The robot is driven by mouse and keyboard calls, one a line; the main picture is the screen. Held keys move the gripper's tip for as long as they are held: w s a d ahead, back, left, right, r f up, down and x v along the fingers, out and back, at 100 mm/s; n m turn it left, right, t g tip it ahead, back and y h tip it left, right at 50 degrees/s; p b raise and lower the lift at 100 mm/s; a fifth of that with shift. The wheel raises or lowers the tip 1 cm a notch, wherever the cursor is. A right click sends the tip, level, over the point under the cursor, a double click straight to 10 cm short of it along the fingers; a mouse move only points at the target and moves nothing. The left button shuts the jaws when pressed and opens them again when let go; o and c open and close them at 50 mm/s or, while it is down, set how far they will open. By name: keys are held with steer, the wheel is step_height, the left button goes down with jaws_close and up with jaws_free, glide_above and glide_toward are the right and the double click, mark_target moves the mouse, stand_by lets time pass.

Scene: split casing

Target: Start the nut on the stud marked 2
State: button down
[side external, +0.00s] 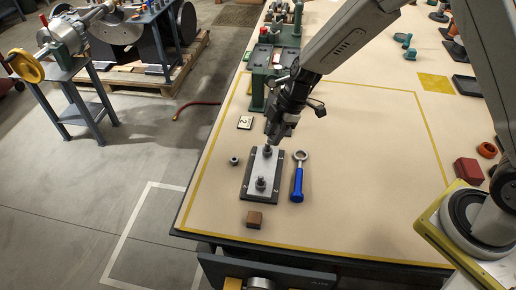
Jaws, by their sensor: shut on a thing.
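A dark casing plate with a pale top (263,170) lies on the table with two upright studs. The far stud (267,150) is right under my gripper, and the near stud (260,184) stands clear toward the front. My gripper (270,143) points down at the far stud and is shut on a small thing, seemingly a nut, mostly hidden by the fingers. I cannot tell whether it touches the stud. A white card marked 2 (245,122) lies behind and left of the plate. Marks on the plate are too small to read.
A loose nut (234,160) lies left of the plate. A blue-handled ring wrench (298,178) lies close on its right, and a brown block (254,219) in front. A green fixture (270,65) stands behind.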

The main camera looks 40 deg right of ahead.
mark_target(260, 177)
steer(key=s+a+n+g, duration=0.2)
steer(key=s+a+n, duration=0.1)
steer(key=a+n, duration=0.2)
steer(key=shift+s+a, duration=0.2)
steer(key=shift+a, duration=0.4)
steer(key=shift+f, duration=0.1)
steer(key=shift+f, duration=2.6)
steer(key=shift+f, duration=0.55)
steer(key=m, duration=0.2)
steer(key=m+t, duration=0.1)
steer(key=m, duration=0.1)
steer(key=m+t, duration=0.1)
steer(key=m, duration=0.1)
steer(key=shift+s, duration=0.3)
steer(key=m+t, duration=0.1)
steer(key=m, duration=0.2)
steer(key=shift+s+m+t+h, duration=0.1)
steer(key=shift+m+t+h, duration=0.3)
steer(key=shift+a+m+t+h, duration=0.15)
steer(key=shift+m+t+h, duration=0.35)
steer(key=shift+m, duration=1.3)
